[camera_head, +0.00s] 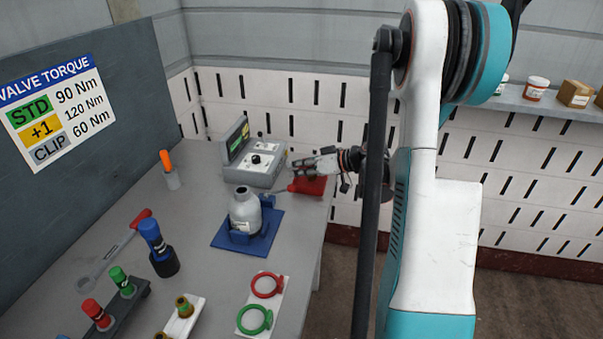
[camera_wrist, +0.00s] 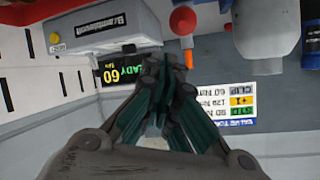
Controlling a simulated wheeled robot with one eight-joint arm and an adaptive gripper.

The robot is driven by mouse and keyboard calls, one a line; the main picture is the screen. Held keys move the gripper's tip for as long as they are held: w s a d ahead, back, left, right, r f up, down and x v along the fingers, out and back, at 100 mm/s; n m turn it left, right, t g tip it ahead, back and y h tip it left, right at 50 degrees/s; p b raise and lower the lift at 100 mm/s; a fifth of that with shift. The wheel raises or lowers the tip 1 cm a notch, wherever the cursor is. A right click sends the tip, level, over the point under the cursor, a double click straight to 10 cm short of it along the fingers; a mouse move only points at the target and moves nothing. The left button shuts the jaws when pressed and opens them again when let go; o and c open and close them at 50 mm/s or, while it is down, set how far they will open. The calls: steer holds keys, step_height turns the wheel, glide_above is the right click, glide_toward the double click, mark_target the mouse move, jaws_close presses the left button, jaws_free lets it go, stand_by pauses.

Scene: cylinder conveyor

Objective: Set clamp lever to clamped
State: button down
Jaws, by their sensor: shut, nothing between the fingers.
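The grey cylinder (camera_head: 245,212) stands upright in a blue clamp fixture (camera_head: 222,238) on the table; parts of the cylinder (camera_wrist: 262,35) and fixture (camera_wrist: 311,45) show at the wrist view's upper right. The clamp lever (camera_head: 291,188), a thin rod with a red handle, sticks out from the fixture's far right side. A larger red shape lies behind its end, and I cannot tell where the handle stops. My gripper (camera_head: 303,165) is shut and empty, above and behind the red handle, apparently apart from it. Its closed fingers (camera_wrist: 167,70) fill the wrist view's middle.
A grey control box (camera_head: 255,165) with a display stands close left of my gripper. An orange-topped tool (camera_head: 168,168), a blue-topped cylinder (camera_head: 155,240), a red-handled wrench (camera_head: 115,248) and red and green rings (camera_head: 254,318) are on the table. A slotted wall stands behind.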

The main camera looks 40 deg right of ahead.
steer(key=d+f+p+v, duration=0.1)
steer(key=v, duration=0.8)
steer(key=shift+s+p, duration=0.2)
steer(key=shift+p, duration=0.15)
steer(key=shift+w, duration=0.1)
